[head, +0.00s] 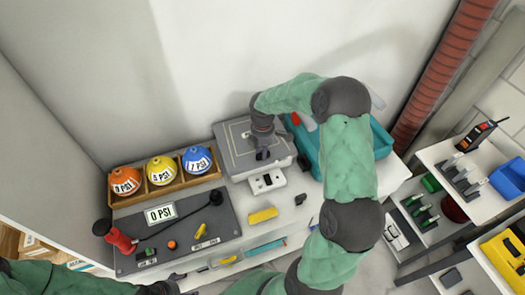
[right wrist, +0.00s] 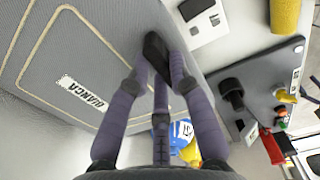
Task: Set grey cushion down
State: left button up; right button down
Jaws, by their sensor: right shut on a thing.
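The grey cushion (head: 237,159) is a flat, padded square with pale piping. It lies at the back of the white worktop, by the wall; I cannot tell whether its whole underside touches. In the right wrist view the cushion (right wrist: 62,65) fills the left side and carries a BIANCA label. My right gripper (head: 263,154) is over its right part, pointing down. Its fingers (right wrist: 158,62) are closed around a black piece at the cushion, which looks like its handle. My left gripper (head: 165,287) only partly shows at the bottom edge; its fingers are unclear.
A teal bin (head: 304,140) stands right of the cushion, partly behind my right arm. A white box (head: 267,181) and a yellow block (head: 263,215) lie in front. A wooden tray (head: 150,197) with labelled balls and a dark panel (head: 222,231) are left. Shelving is at right.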

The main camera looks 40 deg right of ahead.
jog(key=shift+f, duration=0.15)
jog(key=c, duration=1.1)
grip_release()
notch_tip(320, 180, up, 12)
jog(key=p, duration=0.3)
